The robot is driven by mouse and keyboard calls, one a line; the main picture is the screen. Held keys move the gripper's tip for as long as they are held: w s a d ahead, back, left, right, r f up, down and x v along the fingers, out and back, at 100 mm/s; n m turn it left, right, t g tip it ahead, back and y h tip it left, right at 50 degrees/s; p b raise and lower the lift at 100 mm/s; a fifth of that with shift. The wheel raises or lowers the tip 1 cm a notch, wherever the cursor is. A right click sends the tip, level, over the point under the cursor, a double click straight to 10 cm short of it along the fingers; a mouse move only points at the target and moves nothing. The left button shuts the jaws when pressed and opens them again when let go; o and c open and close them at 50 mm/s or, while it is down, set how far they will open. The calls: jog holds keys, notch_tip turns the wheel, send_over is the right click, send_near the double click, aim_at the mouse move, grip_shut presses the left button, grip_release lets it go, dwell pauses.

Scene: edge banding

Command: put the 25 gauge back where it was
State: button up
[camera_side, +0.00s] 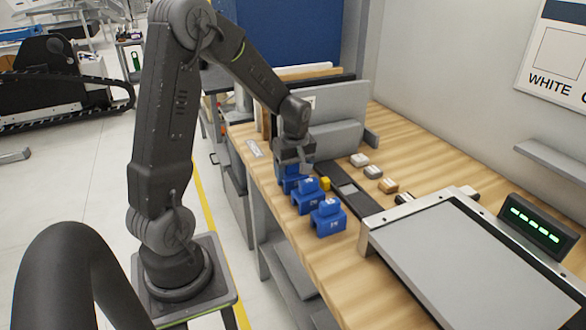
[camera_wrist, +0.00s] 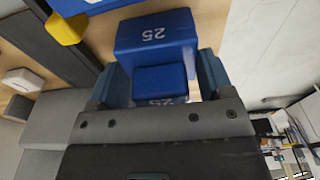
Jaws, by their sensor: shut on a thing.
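The 25 gauge is a blue block with a raised grip and white "25" marks; it fills the upper middle of the wrist view (camera_wrist: 155,35). My gripper (camera_wrist: 161,82) is shut on its raised grip, one finger on each side. In the side view my gripper (camera_side: 295,166) points down over the gauge (camera_side: 291,185), at the far end of a row of blue gauges. The gauge looks upright and at or just above the bench top; its underside is hidden, so I cannot tell if it touches.
Two other blue gauges (camera_side: 307,200) (camera_side: 327,220) stand nearer along the bench edge. A yellow piece (camera_side: 325,184) and a dark strip (camera_side: 349,192) lie to the right. Upright panels (camera_side: 340,105) stand behind. Small blocks (camera_side: 373,171) and a grey-topped machine (camera_side: 470,260) are further right.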

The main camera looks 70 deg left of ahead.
aim_at(295, 175)
jog(key=shift+f, duration=0.1)
jog(key=o, duration=1.1)
jog(key=shift+c, duration=0.2)
notch_tip(295, 175, up, 11)
jog(key=d, duration=0.1)
jog(key=s+d+r+m+t, duration=0.2)
jog(key=s+d+m, duration=0.4)
jog(key=d+m, duration=0.3)
jog(key=s+d+r+m+t+h, duration=0.1)
jog(key=s+d+r+m+t, duration=0.2)
jog(key=s+d+m, duration=0.3)
jog(key=shift+s+d+m+t, duration=0.25)
jog(key=shift+d+m, duration=1.25)
jog(key=shift+d, duration=1.7)
jog(key=shift+w+r, duration=0.1)
